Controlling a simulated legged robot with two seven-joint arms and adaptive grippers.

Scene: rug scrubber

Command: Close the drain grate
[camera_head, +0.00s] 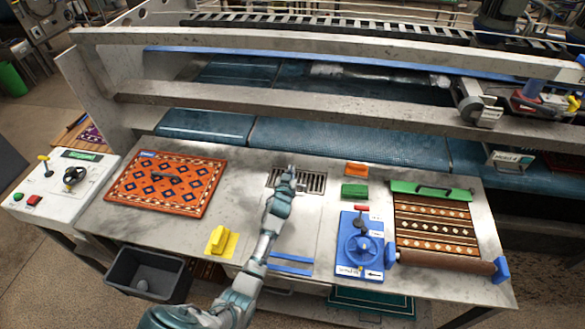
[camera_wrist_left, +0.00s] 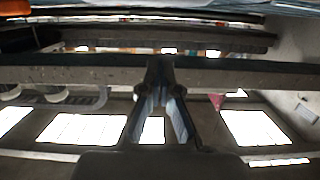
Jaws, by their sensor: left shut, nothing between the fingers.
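The drain grate (camera_head: 313,183) is a small dark slotted panel set in the grey worktop, near the middle of the head view. My left gripper (camera_head: 291,169) is over the grate's left-middle part and hides some of its slots. I cannot tell whether it touches the grate. Its fingers are together and empty; the left wrist view shows the shut fingers (camera_wrist_left: 160,65) pointing up the picture. The grate looks roughly level with the worktop, but its exact tilt is unclear. My right gripper is not in view.
An orange patterned rug panel (camera_head: 188,187) lies left, with a yellow block (camera_head: 221,241) nearer. Orange (camera_head: 356,169) and green (camera_head: 355,190) blocks and a blue wheel unit (camera_head: 347,248) stand right of the grate. A brown patterned rug (camera_head: 433,222) lies further right. Machine rails (camera_head: 300,120) run behind.

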